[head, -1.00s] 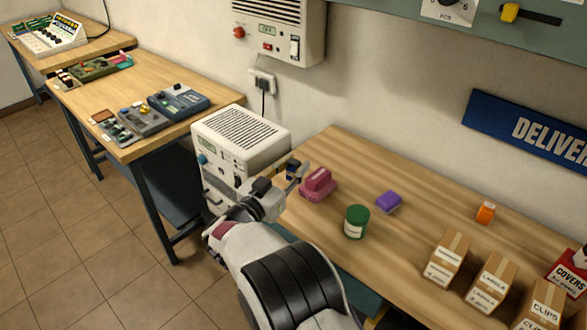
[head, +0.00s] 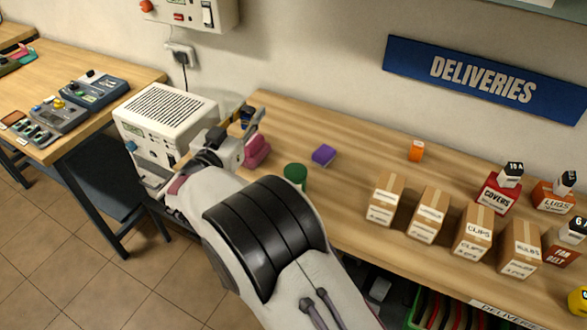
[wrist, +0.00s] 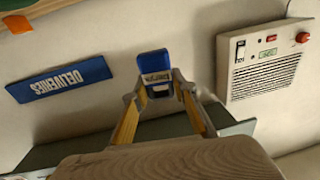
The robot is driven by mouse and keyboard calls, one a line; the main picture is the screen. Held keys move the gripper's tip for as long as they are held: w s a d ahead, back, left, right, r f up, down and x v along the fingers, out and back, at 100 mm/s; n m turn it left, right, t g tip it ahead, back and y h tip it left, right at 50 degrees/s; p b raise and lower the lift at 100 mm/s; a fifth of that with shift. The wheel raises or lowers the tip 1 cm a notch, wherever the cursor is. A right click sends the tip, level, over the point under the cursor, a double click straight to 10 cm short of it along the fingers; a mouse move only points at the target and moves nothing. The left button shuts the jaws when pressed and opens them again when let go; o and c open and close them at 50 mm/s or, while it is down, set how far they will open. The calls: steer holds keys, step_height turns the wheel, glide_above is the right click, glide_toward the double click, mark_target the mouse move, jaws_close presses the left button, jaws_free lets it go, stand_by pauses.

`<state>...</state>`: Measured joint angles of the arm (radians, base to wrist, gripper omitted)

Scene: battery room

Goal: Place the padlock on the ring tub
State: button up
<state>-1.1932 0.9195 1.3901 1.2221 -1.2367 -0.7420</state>
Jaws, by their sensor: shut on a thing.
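My gripper (head: 250,116) is raised at the left end of the long wooden bench, near the pink thing. In the wrist view, its two fingers (wrist: 160,86) are shut on a small blue block with a lettered label (wrist: 154,66). I cannot make out that this block is a padlock. In the head view the held block (head: 245,113) is small and partly hidden by the gripper. No tub can be read as the ring tub. A green round tub (head: 295,176) stands on the bench, its label hidden by my arm.
A white machine (head: 165,125) stands left of the gripper.

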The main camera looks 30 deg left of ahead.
steer(key=d+r+h, duration=0.1)
steer(key=d+h, duration=0.1)
steer(key=d, duration=1)
steer(key=shift+d+r+m, duration=0.2)
steer(key=shift+r+m, duration=0.1)
steer(key=shift+m, duration=0.1)
steer(key=shift+w+f, duration=0.1)
glide_above(295, 170)
steer(key=shift+f, duration=3.05)
steer(key=shift+f, duration=1.85)
steer(key=shift+f, duration=0.1)
